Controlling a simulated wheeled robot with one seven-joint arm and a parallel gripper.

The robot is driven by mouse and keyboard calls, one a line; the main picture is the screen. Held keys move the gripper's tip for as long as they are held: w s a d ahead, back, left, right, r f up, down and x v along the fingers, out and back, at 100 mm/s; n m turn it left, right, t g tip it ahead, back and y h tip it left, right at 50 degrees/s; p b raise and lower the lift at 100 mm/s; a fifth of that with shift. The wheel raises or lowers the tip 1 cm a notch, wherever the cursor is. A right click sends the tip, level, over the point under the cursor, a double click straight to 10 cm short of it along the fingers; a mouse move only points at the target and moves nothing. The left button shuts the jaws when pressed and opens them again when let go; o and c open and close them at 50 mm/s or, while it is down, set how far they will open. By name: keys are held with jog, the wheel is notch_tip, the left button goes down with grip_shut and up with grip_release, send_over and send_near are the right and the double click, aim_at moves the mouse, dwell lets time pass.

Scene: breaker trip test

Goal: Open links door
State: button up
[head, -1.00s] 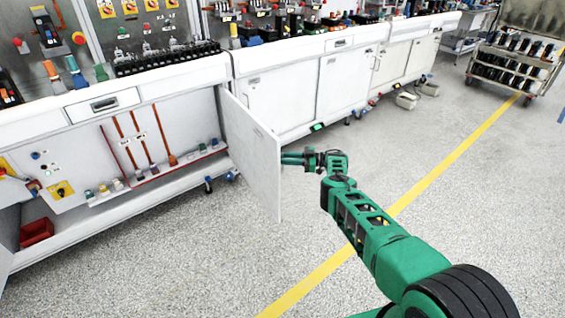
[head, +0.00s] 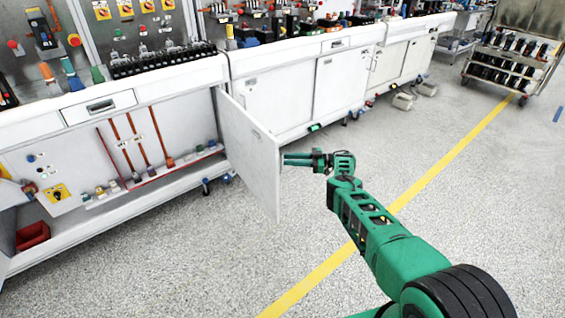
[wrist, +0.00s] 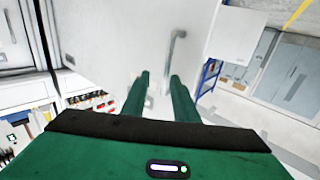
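The links door (head: 250,155) is a white panel hinged on the left cabinet. It stands swung well out from the cabinet front, showing the compartment behind it. My gripper (head: 285,159) is at the right-hand side of this door, near its free edge. In the wrist view, the door face (wrist: 115,45) fills the middle, with a grey bar handle (wrist: 176,50) on it. My two green fingers (wrist: 160,77) are apart, and the lower end of the handle shows in the gap between them. I cannot tell whether they touch it.
Inside the open cabinet (head: 20,263) are red and orange rods, a yellow switch and a red bin (head: 32,235). Closed white cabinets (head: 280,100) continue to the right. A cart (head: 512,62) stands far right. The floor right of the door is clear apart from my arm.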

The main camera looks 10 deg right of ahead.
jog(key=v, duration=0.6)
jog(key=shift+d, duration=0.2)
jog(key=shift+w+f, duration=0.1)
jog(key=shift+w, duration=0.05)
